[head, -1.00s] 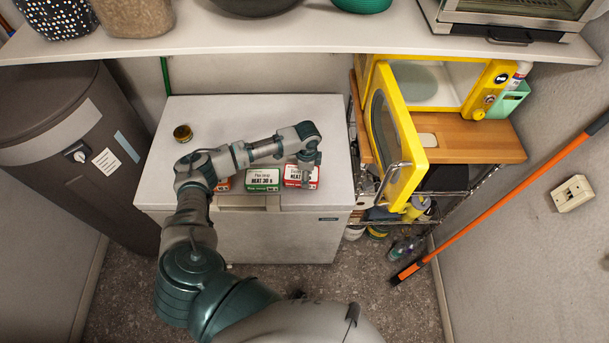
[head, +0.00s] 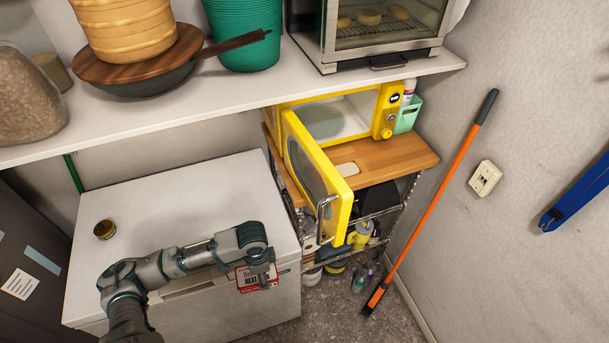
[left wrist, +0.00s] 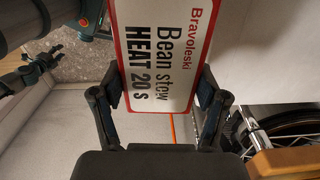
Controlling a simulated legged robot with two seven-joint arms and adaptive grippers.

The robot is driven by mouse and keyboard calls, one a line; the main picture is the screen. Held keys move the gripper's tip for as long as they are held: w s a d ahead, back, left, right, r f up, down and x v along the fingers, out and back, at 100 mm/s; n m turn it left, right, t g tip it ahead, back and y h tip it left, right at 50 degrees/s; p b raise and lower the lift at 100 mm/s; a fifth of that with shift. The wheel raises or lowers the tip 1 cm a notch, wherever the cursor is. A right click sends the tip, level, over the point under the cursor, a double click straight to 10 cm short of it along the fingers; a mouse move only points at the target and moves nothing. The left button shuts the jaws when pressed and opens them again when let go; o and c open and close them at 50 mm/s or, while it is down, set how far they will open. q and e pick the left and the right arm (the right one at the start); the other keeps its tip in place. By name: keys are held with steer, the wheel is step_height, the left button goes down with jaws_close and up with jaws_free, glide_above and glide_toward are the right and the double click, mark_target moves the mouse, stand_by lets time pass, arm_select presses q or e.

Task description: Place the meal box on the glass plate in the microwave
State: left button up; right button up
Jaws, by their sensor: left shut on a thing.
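My left gripper (head: 262,277) is shut on a red-and-white meal box (head: 246,281) in front of the white freezer. In the left wrist view the box (left wrist: 162,55) reads "Bean stew HEAT 20 s" and sits between both fingers of the left gripper (left wrist: 160,105). The yellow microwave (head: 384,112) stands to the right with its door (head: 335,183) swung open toward me. The round glass plate (head: 324,121) lies inside it, bare. A dark gripper (left wrist: 24,78), seemingly my right one, shows small at the left of the wrist view; its finger state is unclear.
A white shelf (head: 250,88) overhangs the freezer (head: 200,195) and carries a basket, a pan and a toaster oven. The microwave stands on a wooden-topped rack (head: 395,160). The open door stands between the box and the cavity. An orange-handled pole (head: 428,205) leans on the right wall.

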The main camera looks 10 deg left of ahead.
arm_select(q)
steer(key=w+r+n, duration=0.1)
steer(key=w+n, duration=0.1)
steer(key=n, duration=0.1)
steer(key=w+d+r+n, duration=0.1)
steer(key=w, duration=0.1)
steer(key=shift+w+r, duration=0.1)
steer(key=shift+r, duration=0.2)
steer(key=w+r+n+b, duration=0.1)
steer(key=w+r+n, duration=0.4)
steer(key=n, duration=0.3)
steer(key=shift+w+r+n, duration=0.2)
steer(key=shift+w+n, duration=0.1)
steer(key=shift+w, duration=0.2)
arm_select(e)
steer(key=shift+d+f, duration=0.3)
steer(key=shift+f, duration=0.2)
arm_select(q)
steer(key=shift+d+f, duration=0.1)
arm_select(e)
steer(key=shift+d, duration=0.1)
